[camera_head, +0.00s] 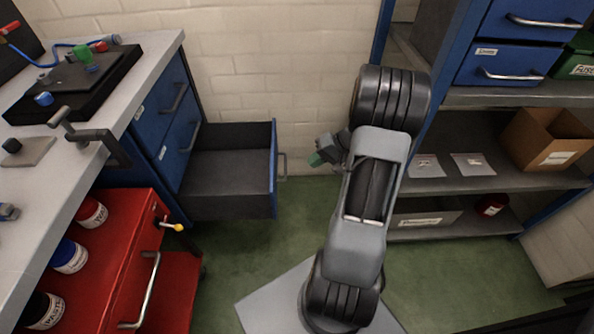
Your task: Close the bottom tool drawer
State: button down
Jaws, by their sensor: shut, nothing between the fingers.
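The bottom tool drawer (215,172) stands pulled out to the right from the blue cabinet (158,122) under the workbench. Its grey inside looks empty. Its blue front (273,150) faces right and carries a metal handle (284,166). A gap shows between gripper and handle. The gripper is shut and empty. My arm hides part of the wall and floor behind it.
A shelf rack (500,97) with boxes is at right. Green floor (235,250) is free below the drawer.

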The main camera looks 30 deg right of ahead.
jog(key=a+r+b+x, duration=0.1)
jog(key=r+b+x, duration=0.1)
jog(key=x, duration=1)
jog(key=shift+w+a+b, duration=0.4)
jog(key=shift+b, duration=0.15)
jog(key=shift+a, duration=0.1)
